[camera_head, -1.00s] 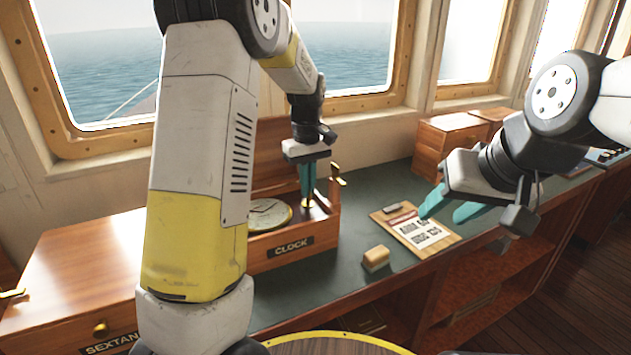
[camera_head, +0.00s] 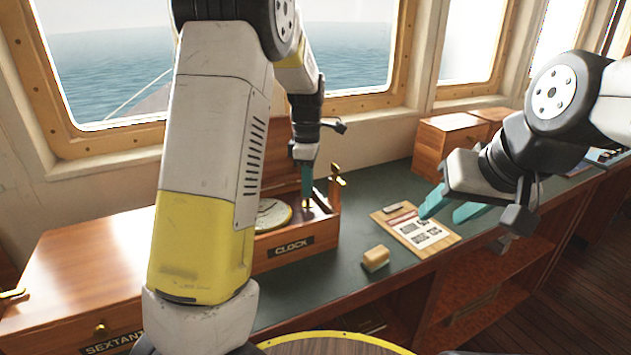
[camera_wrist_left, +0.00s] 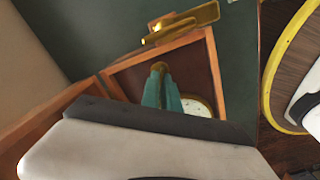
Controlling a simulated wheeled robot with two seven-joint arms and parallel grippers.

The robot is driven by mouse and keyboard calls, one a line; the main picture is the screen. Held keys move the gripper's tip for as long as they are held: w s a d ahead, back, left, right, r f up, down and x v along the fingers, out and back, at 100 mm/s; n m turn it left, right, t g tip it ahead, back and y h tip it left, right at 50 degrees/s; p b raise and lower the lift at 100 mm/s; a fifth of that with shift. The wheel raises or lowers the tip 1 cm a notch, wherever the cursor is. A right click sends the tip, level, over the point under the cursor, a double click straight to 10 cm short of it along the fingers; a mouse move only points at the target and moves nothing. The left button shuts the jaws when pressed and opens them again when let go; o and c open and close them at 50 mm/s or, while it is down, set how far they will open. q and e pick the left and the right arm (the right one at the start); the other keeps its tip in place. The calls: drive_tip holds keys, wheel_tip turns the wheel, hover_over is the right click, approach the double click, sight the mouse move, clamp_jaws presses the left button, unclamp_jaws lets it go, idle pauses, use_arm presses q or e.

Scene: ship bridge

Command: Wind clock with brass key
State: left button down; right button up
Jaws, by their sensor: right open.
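The round, pale-faced clock (camera_head: 274,215) with a brass rim lies in an open wooden box (camera_head: 318,238) labelled CLOCK; my left arm hides part of it. The clock also shows in the left wrist view (camera_wrist_left: 198,107), partly behind my fingers. My left gripper (camera_head: 307,193) points down into the box's right part, beside the clock. Its teal fingers (camera_wrist_left: 161,82) are close together on a small brass piece, which looks like the brass key (camera_wrist_left: 159,67); its lower end shows below the fingertips (camera_head: 306,204). My right gripper (camera_head: 447,207) is open and empty above the counter.
A clipboard (camera_head: 430,246) with a printed sheet and a tan block (camera_head: 375,259) lie on the green counter (camera_head: 350,290). A wooden box labelled SEXTANT (camera_head: 85,275) stands at left. A brass latch (camera_head: 339,179) sticks up at the clock box's right. Wooden boxes (camera_head: 450,140) stand at back right.

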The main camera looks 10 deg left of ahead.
use_arm(q)
drive_tip(key=n, duration=0.6)
drive_tip(key=shift+r, duration=0.1)
idle(0.5)
drive_tip(key=c, duration=1.6)
unclamp_jaws()
drive_tip(key=shift+r, duration=3.85)
